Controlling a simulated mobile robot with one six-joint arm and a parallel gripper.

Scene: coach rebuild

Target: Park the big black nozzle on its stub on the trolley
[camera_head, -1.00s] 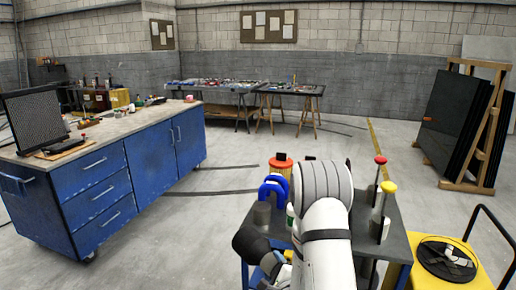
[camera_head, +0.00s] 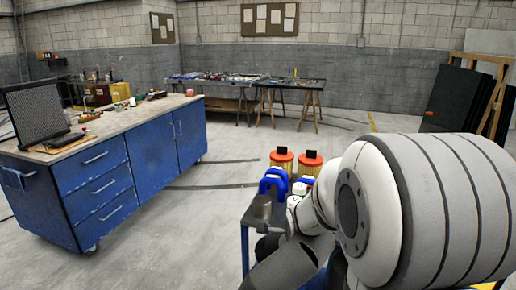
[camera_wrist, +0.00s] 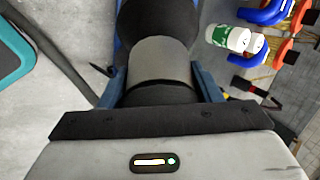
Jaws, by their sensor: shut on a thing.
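In the wrist view my gripper (camera_wrist: 162,88) is shut on the big black nozzle (camera_wrist: 160,20), with a blue finger on either side of its grey band. The nozzle's wide black end points away from the gripper, and its far end is cut off by the frame's top edge. In the head view a dark rounded part (camera_head: 267,246), probably the nozzle, shows beside the trolley (camera_head: 245,240). My arm hides much of the trolley.
Two orange-lidded jars (camera_head: 311,163), blue horseshoe-shaped things (camera_head: 272,181) and a white-and-green bottle (camera_wrist: 232,38) stand close by on the trolley. A blue workbench (camera_head: 95,185) is at left, with open floor between. Dark panels (camera_head: 455,97) lean at back right.

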